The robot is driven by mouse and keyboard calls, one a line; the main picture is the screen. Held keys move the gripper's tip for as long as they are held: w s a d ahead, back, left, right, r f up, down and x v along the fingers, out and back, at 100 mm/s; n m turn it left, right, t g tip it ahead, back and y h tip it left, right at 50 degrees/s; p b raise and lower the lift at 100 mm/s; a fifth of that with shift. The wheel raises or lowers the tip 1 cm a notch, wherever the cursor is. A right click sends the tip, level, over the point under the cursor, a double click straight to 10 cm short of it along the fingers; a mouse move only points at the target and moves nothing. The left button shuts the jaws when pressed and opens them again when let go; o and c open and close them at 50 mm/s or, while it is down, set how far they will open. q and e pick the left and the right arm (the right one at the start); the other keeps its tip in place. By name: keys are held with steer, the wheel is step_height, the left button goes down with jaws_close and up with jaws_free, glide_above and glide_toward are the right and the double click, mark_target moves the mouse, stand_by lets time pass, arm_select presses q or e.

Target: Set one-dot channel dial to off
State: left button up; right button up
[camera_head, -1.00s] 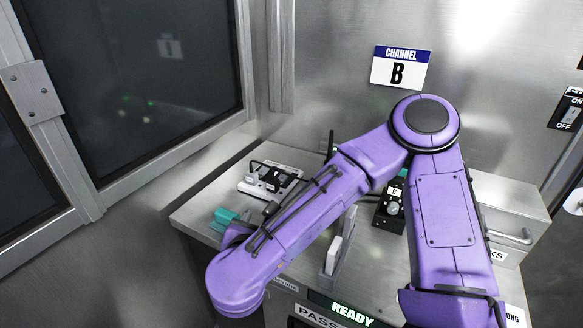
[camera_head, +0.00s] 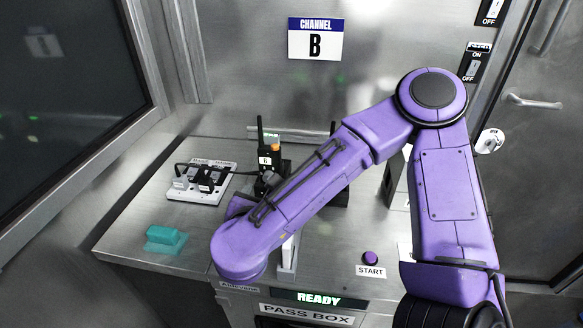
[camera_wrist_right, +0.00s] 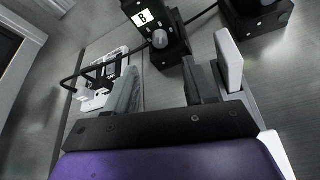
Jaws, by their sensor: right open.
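A black boxy unit with a white label (camera_wrist_right: 146,17) and a round grey dial (camera_wrist_right: 160,39) shows at the top of the right wrist view. The label's marking is too small to read surely as dots, and the dial's setting is unclear. My left gripper is out of view.
A white power strip (camera_head: 203,181) with black plugs and a cable lies left of the unit. A teal block (camera_head: 165,239) sits near the bench's front left. A white upright plate (camera_wrist_right: 229,60) stands close to the right finger. A purple START button (camera_head: 370,257) is at right.

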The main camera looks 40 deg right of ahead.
mark_target(268, 179)
steer(key=p+x, duration=0.1)
steer(key=x, duration=0.8)
steer(key=shift+w+d+p, duration=0.2)
steer(key=shift+p, duration=0.1)
steer(key=shift+w+d+f, duration=0.15)
steer(key=shift+w+f, duration=0.05)
steer(key=shift+w, duration=0.05)
jaws_close()
